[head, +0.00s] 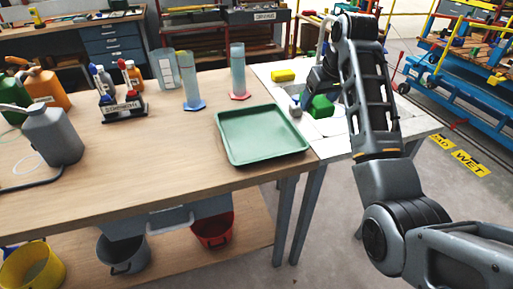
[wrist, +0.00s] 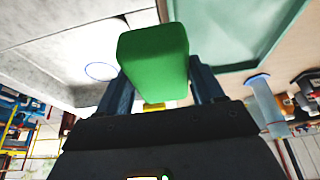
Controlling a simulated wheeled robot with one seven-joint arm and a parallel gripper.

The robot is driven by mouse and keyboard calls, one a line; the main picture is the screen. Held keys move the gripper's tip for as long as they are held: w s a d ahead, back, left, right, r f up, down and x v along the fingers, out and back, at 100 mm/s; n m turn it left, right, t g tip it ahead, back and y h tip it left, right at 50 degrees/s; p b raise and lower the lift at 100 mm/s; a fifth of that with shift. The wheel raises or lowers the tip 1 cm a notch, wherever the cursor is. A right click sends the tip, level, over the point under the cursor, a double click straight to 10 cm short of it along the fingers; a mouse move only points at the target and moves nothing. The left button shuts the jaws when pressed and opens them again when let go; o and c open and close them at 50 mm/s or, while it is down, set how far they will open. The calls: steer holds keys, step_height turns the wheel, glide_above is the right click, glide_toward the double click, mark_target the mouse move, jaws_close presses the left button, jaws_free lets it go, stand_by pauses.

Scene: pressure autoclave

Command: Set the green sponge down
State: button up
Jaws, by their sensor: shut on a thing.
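The green sponge (head: 320,106) is between the fingers of my gripper (head: 314,92), over the pale worktop to the right of the green tray. In the wrist view the sponge (wrist: 153,60) fills the space between the two dark fingers of my gripper (wrist: 160,88), which is shut on it. I cannot tell whether the sponge touches the surface below.
The green tray (head: 232,152) lies on the wooden bench, left of the pale worktop (head: 345,145). Measuring cylinders (head: 191,82) and bottles stand farther left.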

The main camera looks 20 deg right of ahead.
steer(key=p, duration=0.2)
glide_above(270, 136)
steer(key=s, duration=0.1)
steer(key=f, duration=0.7)
steer(key=shift+s, duration=0.2)
steer(key=shift+f, duration=1.95)
steer(key=shift+f, duration=0.2)
steer(key=o, duration=0.9)
steer(key=shift+o, duration=0.2)
steer(key=shift+r, duration=0.1)
steer(key=v, duration=1.2)
steer(key=shift+r, duration=0.1)
